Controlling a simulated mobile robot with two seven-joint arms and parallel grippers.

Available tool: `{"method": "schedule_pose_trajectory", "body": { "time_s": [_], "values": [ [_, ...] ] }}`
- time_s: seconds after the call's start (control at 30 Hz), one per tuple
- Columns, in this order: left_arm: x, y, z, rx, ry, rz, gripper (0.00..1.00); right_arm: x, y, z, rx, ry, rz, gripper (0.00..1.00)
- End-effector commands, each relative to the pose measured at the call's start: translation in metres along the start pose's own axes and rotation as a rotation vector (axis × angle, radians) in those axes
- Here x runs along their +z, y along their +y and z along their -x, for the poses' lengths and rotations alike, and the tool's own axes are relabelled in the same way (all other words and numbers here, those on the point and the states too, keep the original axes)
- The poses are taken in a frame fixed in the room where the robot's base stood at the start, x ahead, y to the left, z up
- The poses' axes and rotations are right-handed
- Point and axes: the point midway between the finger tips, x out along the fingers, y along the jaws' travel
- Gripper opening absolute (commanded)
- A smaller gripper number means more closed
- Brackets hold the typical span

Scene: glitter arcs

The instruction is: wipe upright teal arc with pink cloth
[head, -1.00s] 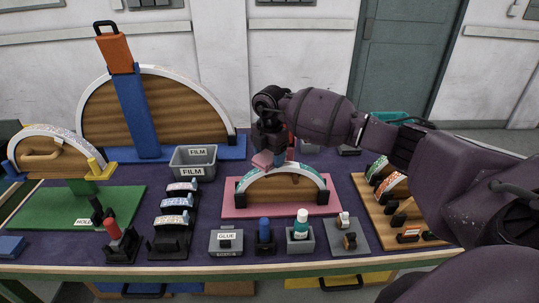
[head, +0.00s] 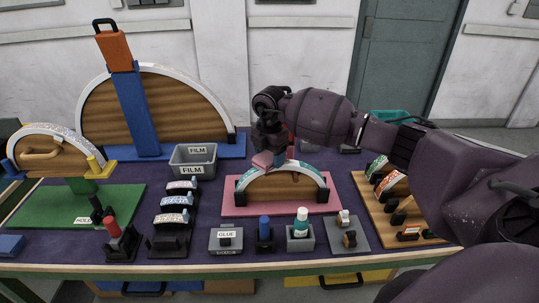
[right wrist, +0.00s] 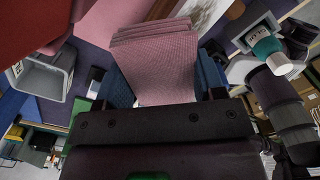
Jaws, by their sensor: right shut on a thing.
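The teal arc (head: 309,173) is a white-rimmed half-round with teal patches. It stands upright over a brown wooden form on a pink board (head: 232,210). My right gripper (head: 272,155) is above the arc's top, left of centre, pointing down. It is shut on a folded pink cloth (head: 262,160). In the right wrist view the cloth (right wrist: 155,60) sits between the blue fingertips. The cloth is at the arc's upper left rim; I cannot tell whether it touches. My left gripper is not in view.
A grey film bin (head: 194,160) stands left of the pink board. Bottle and glue holders (head: 300,235) line the front. A wooden rack of small arcs (head: 385,205) is at right. A large arc (head: 170,105) stands behind left.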

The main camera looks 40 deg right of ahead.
Motion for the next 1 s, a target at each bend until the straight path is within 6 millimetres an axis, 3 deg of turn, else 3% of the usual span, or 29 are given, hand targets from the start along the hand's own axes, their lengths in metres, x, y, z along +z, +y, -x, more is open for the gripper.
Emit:
{"method": "schedule_pose_trajectory", "body": {
  "time_s": [0.33, 1.0],
  "values": [
    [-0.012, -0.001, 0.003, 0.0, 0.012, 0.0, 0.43, 0.008, -0.008, 0.004, -0.001, 0.0, -0.001, 0.44],
    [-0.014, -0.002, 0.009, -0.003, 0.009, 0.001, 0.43, 0.019, -0.018, 0.003, -0.001, -0.001, -0.001, 0.44]
  ]
}}
